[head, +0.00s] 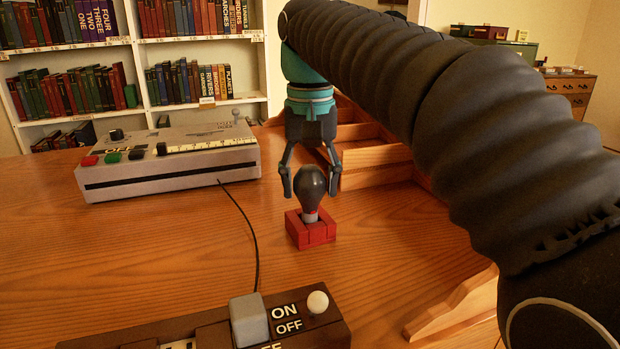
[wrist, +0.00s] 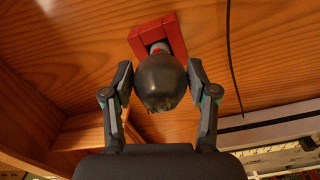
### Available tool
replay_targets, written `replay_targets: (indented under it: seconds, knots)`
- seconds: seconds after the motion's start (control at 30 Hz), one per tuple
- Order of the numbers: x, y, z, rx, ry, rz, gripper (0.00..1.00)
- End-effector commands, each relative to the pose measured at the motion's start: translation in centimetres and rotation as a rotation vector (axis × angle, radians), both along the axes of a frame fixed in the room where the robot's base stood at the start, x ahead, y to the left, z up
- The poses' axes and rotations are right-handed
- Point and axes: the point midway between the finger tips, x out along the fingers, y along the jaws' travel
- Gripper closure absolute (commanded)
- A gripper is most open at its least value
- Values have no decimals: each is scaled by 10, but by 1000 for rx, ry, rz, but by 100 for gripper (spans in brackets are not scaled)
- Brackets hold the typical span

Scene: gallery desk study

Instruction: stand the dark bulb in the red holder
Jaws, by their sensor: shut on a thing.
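The dark bulb (head: 311,184) is upright, base down, at the red holder (head: 318,236) on the wooden desk. Its light-coloured base meets the opening of the holder; I cannot tell how deep it sits. My gripper (head: 310,188) points down from above and is shut on the bulb, one finger on each side of the glass. In the wrist view the bulb (wrist: 160,82) lies between both fingertips (wrist: 160,84), and the red holder (wrist: 155,38) shows just beyond it. The inside of the holder is mostly hidden by the bulb.
A grey device (head: 170,160) with coloured buttons stands on the desk at left. A brown switch box (head: 290,325) marked ON and OFF is at the front, with a black cable (head: 250,230) behind it. A wooden rack (head: 375,160) stands behind the holder.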

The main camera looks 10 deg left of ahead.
Motion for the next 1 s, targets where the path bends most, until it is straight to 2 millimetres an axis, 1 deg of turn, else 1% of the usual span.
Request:
replay_targets:
  seconds: [0.3, 0.6, 0.63, 0.73, 0.77, 1.0]
  knots:
    - [0, 0, -9, 0, 0, 0, 61]
    - [0, 0, -9, 0, 0, 0, 61]
    - [0, 0, -9, 0, 0, 0, 39]
    - [0, 0, -9, 0, 0, 0, 14]
    - [0, 0, -9, 0, 0, 0, 13]
    - [0, 0, -9, 0, 0, 0, 13]
